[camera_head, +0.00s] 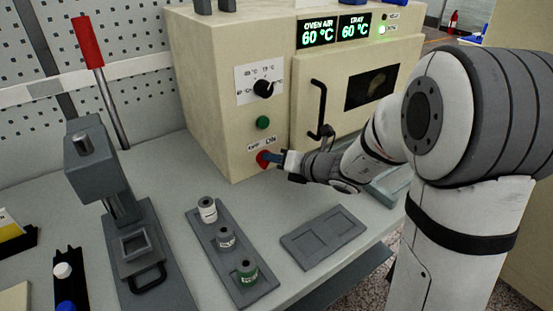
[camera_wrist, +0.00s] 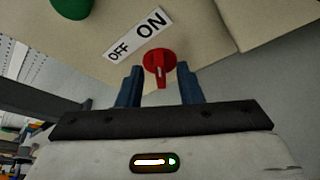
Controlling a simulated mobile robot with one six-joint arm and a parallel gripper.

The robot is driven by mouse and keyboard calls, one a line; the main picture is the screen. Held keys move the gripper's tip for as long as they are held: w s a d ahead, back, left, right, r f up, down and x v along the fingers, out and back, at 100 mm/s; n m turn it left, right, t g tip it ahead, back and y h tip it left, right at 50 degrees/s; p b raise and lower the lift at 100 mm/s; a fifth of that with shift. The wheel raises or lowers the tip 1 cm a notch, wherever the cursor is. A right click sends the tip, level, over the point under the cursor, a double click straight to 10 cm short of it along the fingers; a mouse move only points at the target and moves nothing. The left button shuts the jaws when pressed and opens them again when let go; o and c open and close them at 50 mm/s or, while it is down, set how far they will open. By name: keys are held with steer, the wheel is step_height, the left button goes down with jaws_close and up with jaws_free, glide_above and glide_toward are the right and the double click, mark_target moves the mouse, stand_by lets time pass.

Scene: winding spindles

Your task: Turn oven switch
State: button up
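The oven switch is a red knob (camera_wrist: 160,66) under a white OFF/ON label (camera_wrist: 137,37) on the oven's front panel. In the wrist view its raised grip shows a white mark and points down in the picture. My gripper (camera_wrist: 159,84) is open, with one blue finger on each side of the knob. Gaps show between the fingers and the knob's grip, so it is not clamped. In the head view, my gripper (camera_head: 277,158) is at the panel's lower part and the red knob (camera_head: 262,159) shows just left of it, partly hidden.
The beige oven (camera_head: 212,105) has a dial (camera_head: 263,88), a green button (camera_head: 263,122) and a door handle (camera_head: 320,110) close above my wrist. Its displays read 60 °C. A grey spool holder (camera_head: 228,262), a flat grey tray (camera_head: 323,238) and a lever press (camera_head: 100,175) stand on the bench.

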steer(key=shift+w+a+f, duration=0.2)
steer(key=shift+w+a, duration=0.15)
jaws_close()
